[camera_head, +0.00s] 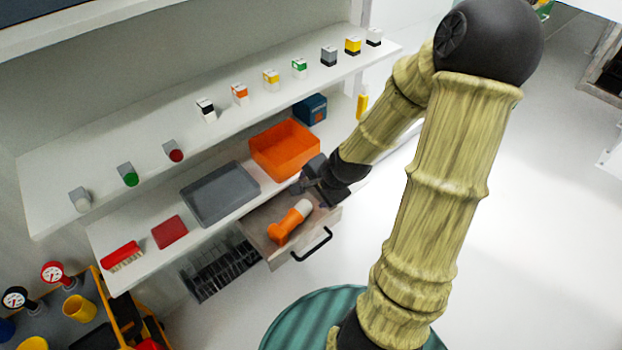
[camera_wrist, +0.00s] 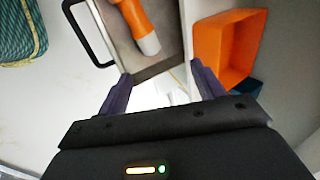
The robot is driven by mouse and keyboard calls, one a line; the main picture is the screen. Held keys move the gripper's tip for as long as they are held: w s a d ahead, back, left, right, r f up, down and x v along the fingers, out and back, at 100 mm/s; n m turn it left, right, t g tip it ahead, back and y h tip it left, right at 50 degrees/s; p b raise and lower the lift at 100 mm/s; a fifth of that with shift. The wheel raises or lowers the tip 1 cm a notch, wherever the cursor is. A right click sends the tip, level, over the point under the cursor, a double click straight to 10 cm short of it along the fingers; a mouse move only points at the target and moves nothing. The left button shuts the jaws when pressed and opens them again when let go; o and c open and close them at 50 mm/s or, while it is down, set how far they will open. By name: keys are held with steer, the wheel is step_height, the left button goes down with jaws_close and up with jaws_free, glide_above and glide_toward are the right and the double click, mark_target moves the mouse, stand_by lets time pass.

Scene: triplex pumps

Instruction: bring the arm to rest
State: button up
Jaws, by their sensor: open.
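My gripper (camera_head: 308,182) is at the end of my bent arm, close to the right end of a pulled-out drawer. In the wrist view my gripper (camera_wrist: 160,88) has its two dark fingers spread apart with nothing between them. The open drawer (camera_head: 262,243) with a black handle (camera_head: 313,245) holds an orange tool with a white end (camera_head: 290,221). The drawer (camera_wrist: 160,68) and the orange tool (camera_wrist: 137,25) also show in the wrist view, just beyond the fingertips.
An orange bin (camera_head: 285,148), a grey tray (camera_head: 220,193), a red block (camera_head: 169,232) and a red brush (camera_head: 122,256) lie on the lower shelf. Small boxes line the upper shelf (camera_head: 130,157). The floor (camera_head: 540,220) at right is clear.

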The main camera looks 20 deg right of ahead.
steer(key=s+a+r+n+g+h, duration=0.25)
steer(key=s+a+r+n, duration=0.55)
steer(key=n, duration=0.6)
step_height(320, 180, up, 13)
steer(key=d+p, duration=0.1)
steer(key=p, duration=1.3)
steer(key=shift+s+d+g+y, duration=0.35)
steer(key=shift+y, duration=0.1)
